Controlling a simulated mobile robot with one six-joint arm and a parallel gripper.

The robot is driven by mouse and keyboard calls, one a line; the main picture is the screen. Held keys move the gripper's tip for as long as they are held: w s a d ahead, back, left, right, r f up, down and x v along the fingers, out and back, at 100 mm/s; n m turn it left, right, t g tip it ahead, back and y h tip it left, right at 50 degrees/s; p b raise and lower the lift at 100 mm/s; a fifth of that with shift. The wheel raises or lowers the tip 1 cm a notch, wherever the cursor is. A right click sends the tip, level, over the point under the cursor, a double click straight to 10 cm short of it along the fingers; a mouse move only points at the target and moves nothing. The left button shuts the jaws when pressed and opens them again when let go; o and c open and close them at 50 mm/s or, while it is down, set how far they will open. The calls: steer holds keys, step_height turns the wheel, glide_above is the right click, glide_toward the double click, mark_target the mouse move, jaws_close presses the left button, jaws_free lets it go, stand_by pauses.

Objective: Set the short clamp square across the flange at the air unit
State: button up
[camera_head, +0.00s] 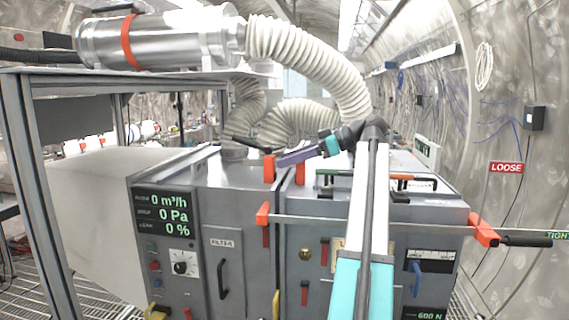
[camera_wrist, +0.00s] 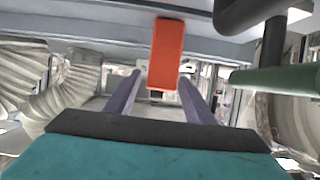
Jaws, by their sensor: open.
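The grey air unit (camera_head: 240,240) stands in the middle of the head view. My gripper (camera_head: 284,159), with purple fingers and a teal body, is above its top seam. In the wrist view the fingers (camera_wrist: 155,92) are open, with an upright orange block (camera_wrist: 166,55) showing between them; I cannot tell its depth. In the head view an orange jaw (camera_head: 269,168) is at the fingertips and another orange piece (camera_head: 300,173) is just right of it. These look like parts of the short clamp, whose bar is mostly hidden. My arm hides part of the flange seam.
A long bar clamp (camera_head: 310,220) spans the unit's front, with orange jaws and a black handle at right. A ribbed hose (camera_head: 310,55) arches overhead from a metal cylinder (camera_head: 160,38). A green bar (camera_head: 345,173) lies right of my gripper. A metal frame stands left.

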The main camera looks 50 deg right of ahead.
steer(key=b+v, duration=0.2)
steer(key=v, duration=0.9)
steer(key=shift+s+d+r+b, duration=0.15)
steer(key=shift+s+b, duration=0.05)
steer(key=shift+b, duration=0.15)
